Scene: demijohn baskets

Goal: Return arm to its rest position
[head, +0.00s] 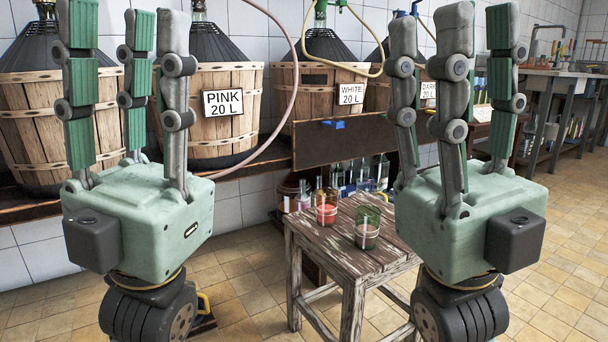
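My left gripper (125,25) is raised at the left of the head view, in front of the demijohn baskets. Its fingers point up and stand apart, with nothing between them. My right gripper (453,20) is raised at the right, also with its fingers up, apart and empty. Both palms are pale green, with dark wrist joints below them. Most of each arm below the wrist is out of the picture.
A worn wooden stool (335,245) stands between the grippers, bearing a glass with red contents (327,208) and a green-tinted glass (367,228). Behind are demijohn baskets labelled PINK (240,82), WHITE (315,75) and a partly hidden DARK (377,97). Tiled floor (560,270) is clear at right.

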